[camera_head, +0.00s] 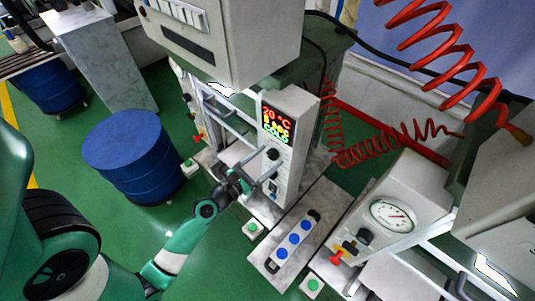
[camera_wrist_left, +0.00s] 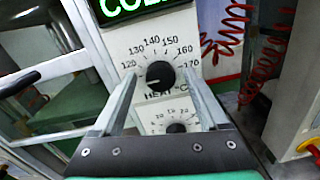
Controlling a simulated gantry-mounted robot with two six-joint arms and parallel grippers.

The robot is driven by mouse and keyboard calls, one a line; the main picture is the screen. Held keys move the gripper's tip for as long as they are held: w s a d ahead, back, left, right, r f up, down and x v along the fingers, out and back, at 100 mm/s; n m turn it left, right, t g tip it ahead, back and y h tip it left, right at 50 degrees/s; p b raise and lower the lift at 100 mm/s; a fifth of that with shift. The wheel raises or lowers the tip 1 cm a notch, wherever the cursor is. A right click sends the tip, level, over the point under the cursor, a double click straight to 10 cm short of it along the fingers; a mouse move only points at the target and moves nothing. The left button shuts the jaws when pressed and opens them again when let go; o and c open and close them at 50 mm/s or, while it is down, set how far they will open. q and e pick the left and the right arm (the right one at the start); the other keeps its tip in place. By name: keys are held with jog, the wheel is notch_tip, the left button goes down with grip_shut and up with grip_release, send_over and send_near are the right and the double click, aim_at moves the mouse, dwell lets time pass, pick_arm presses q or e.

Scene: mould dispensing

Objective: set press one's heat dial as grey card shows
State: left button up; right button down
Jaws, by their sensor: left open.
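A white control panel (camera_head: 290,120) carries a lit display (camera_head: 277,122) with red, yellow and green characters; the green word appears to be COLD. Its black heat dial (camera_wrist_left: 160,75) is centred in the left wrist view, under a printed scale from 120 to 170; a faint mark on the knob seems to point lower left, near the 120 end. The dial also shows in the head view (camera_head: 272,154). My left gripper (camera_head: 272,167) is open, its fingers either side of the dial in the wrist view; contact cannot be told. I cannot identify a grey card. My right gripper is out of view.
A smaller dial (camera_wrist_left: 176,128) sits below the heat dial. A box with a round gauge (camera_head: 393,215) stands at the right, near red coiled hoses (camera_head: 440,50). A blue-buttoned strip (camera_head: 293,238) lies in front. A blue drum (camera_head: 135,160) stands left.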

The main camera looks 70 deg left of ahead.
pick_arm(q)
jog(key=shift+w+a, duration=0.1)
jog(key=shift+w, duration=0.1)
grip_shut()
dwell(0.3)
